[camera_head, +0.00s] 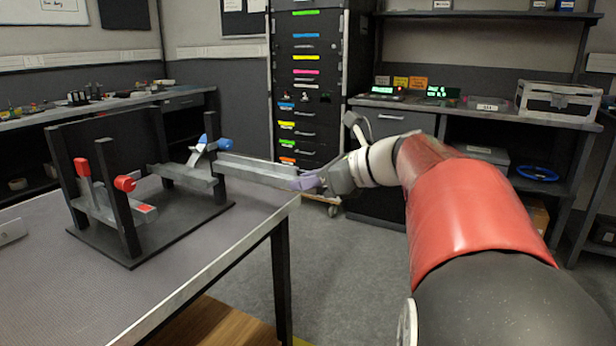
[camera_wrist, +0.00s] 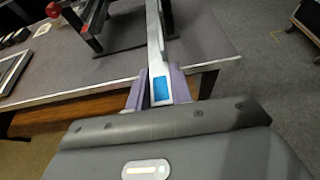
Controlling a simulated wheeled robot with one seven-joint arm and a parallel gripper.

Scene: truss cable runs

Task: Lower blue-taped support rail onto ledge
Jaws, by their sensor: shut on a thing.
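The support rail (camera_head: 255,168) is a long grey bar, with a blue tape patch (camera_wrist: 161,88) near its held end in the wrist view. My gripper (camera_head: 308,183) has purple fingers shut on that end, beyond the table's right edge. The rail's far end reaches the right-hand posts of a black stand (camera_head: 150,235), beside a blue knob (camera_head: 225,144). A grey ledge (camera_head: 186,176) runs low between those posts. I cannot tell whether the rail touches the ledge.
On the stand's left side sit a red-taped rail (camera_head: 145,210) and red knobs (camera_head: 124,183). The stand is on a grey table (camera_head: 90,290) with bare surface in front. A drawer cabinet (camera_head: 305,90) and a back bench stand behind. The floor right of the table is clear.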

